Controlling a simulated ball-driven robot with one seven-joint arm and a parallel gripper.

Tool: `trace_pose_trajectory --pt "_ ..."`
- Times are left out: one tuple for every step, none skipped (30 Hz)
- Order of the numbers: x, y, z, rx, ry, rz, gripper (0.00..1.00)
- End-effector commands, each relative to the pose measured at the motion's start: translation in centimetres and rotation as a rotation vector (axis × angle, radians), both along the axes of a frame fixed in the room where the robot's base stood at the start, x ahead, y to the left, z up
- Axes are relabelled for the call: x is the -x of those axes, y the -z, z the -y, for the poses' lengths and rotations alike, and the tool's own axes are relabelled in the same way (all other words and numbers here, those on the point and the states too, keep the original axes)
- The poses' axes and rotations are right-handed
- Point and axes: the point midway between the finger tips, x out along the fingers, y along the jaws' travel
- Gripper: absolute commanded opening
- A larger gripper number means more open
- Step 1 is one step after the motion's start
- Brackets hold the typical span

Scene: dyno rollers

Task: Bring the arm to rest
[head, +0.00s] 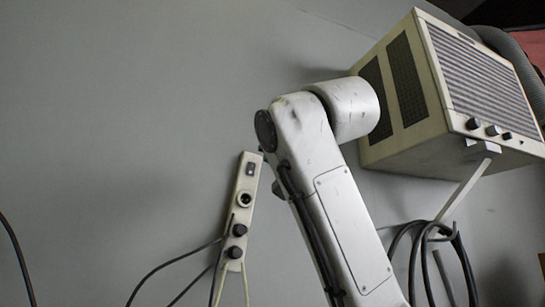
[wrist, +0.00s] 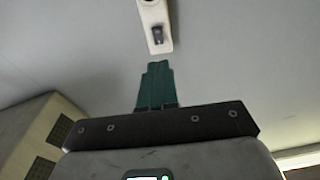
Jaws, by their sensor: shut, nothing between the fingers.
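My gripper (wrist: 158,68) shows in the wrist view. Its green fingers are together, with nothing between them, and point toward a grey wall. A pale socket strip (wrist: 155,22) is on that wall just beyond the fingertips in the picture; I cannot tell the distance. In the head view, my own white arm link rises from the lower right to a rounded joint in the middle.
In the head view, a cream vented box (head: 405,140) with dark knobs is on the wall at upper right, behind my arm. The socket strip (head: 243,190) has cables plugged in. Looped black cables (head: 437,235) hang at lower right. The wall at left is mostly bare.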

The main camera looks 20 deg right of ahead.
Motion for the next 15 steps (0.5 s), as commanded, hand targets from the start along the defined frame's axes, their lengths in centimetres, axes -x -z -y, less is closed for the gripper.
trace_pose_trajectory --pt "0.0 0.0 0.0 0.000 0.000 0.000 0.00" --pt "0.0 0.0 0.0 0.000 0.000 0.000 0.00" --pt "0.0 0.0 0.0 0.000 0.000 0.000 0.00" --pt "0.0 0.0 0.0 0.000 0.000 0.000 0.00" --pt "0.0 0.0 0.0 0.000 0.000 0.000 0.00" --pt "0.0 0.0 0.0 0.000 0.000 0.000 0.00" --pt "0.0 0.0 0.0 0.000 0.000 0.000 0.00" --pt "0.0 0.0 0.0 0.000 0.000 0.000 0.00" --pt "0.0 0.0 0.0 0.000 0.000 0.000 0.00" --pt "0.0 0.0 0.0 0.000 0.000 0.000 0.00" --pt "-0.1 0.2 0.0 -0.001 0.000 -0.002 0.00" --pt "-0.4 0.7 0.1 -0.002 -0.001 -0.010 0.00" --pt "-0.7 1.3 0.2 -0.003 -0.002 -0.019 0.00" --pt "-1.0 2.1 0.3 -0.005 -0.003 -0.030 0.00" --pt "-1.7 3.5 0.5 -0.008 -0.006 -0.050 0.00"
